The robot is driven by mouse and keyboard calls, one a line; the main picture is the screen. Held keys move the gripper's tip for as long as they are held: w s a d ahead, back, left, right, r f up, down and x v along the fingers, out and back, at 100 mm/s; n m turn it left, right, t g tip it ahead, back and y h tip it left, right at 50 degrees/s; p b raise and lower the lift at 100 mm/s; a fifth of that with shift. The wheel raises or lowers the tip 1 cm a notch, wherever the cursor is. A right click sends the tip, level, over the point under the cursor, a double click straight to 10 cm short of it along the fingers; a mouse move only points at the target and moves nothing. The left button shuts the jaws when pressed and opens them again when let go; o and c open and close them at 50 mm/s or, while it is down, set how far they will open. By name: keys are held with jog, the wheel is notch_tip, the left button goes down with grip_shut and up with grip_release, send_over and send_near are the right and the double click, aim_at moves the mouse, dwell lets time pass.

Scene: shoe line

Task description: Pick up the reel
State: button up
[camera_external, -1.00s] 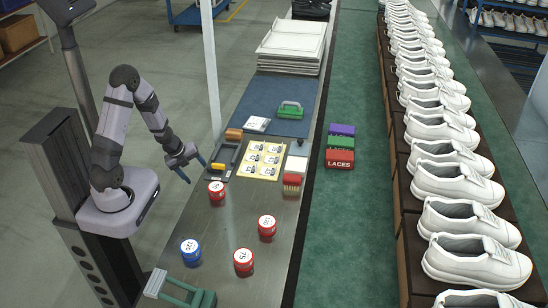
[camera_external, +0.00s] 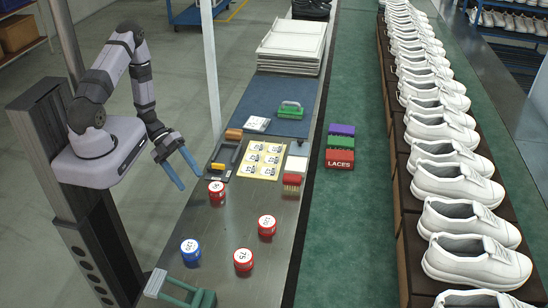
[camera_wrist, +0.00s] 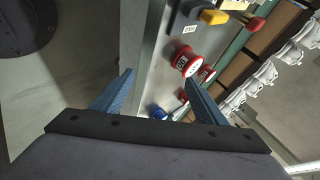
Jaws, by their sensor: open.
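Several round reels with white number tops stand on the metal bench. The nearest to my gripper is a red reel (camera_external: 217,193); it also shows in the wrist view (camera_wrist: 184,60). Two more red reels (camera_external: 267,227) (camera_external: 243,261) and a blue reel (camera_external: 191,252) stand closer to the front. My gripper (camera_external: 190,180) is open and empty, with blue fingers pointing down, left of the nearest red reel and apart from it. In the wrist view my fingers (camera_wrist: 158,76) are spread, with the nearest red reel beyond the right fingertip.
Behind the reels are a dark tray (camera_external: 224,158) with a yellow-handled tool, a yellow card sheet (camera_external: 261,160) and a red-topped item (camera_external: 292,180). A green bracket (camera_external: 182,292) sits at the front. Lace boxes (camera_external: 340,158) and white shoes (camera_external: 455,182) are on the right.

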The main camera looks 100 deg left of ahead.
aim_at(216, 186)
jog(key=w+r+n+t, duration=0.1)
jog(key=n+t, duration=0.1)
jog(key=n, duration=0.1)
jog(key=w+d+n+t, duration=0.1)
jog(key=w+n+t, duration=0.1)
jog(key=n, duration=0.2)
jog(key=w+d+r+n+t, duration=0.1)
jog(key=w+n+t, duration=0.1)
jog(key=n, duration=0.1)
jog(key=shift+d+r+n+b, duration=0.25)
jog(key=shift+r+n+b, duration=0.05)
jog(key=shift+n+b, duration=0.1)
jog(key=n, duration=0.1)
jog(key=n+y, duration=0.1)
jog(key=t, duration=0.1)
jog(key=shift+a+f+n+y, duration=0.25)
jog(key=shift+n+y, duration=0.05)
jog(key=shift+n, duration=0.1)
jog(key=f+n+y, duration=0.1)
jog(key=n, duration=0.1)
jog(key=f+n+t+y+b, duration=0.1)
jog(key=f+n+y, duration=0.1)
jog(key=shift+s+a+t, duration=0.2)
jog(key=shift+s+t, duration=0.1)
jog(key=shift+s, duration=0.1)
jog(key=shift+s+f+n+y, duration=0.15)
jog(key=shift+f+n+y, duration=0.15)
jog(key=shift+f+n, duration=0.15)
jog(key=shift+w, duration=1.05)
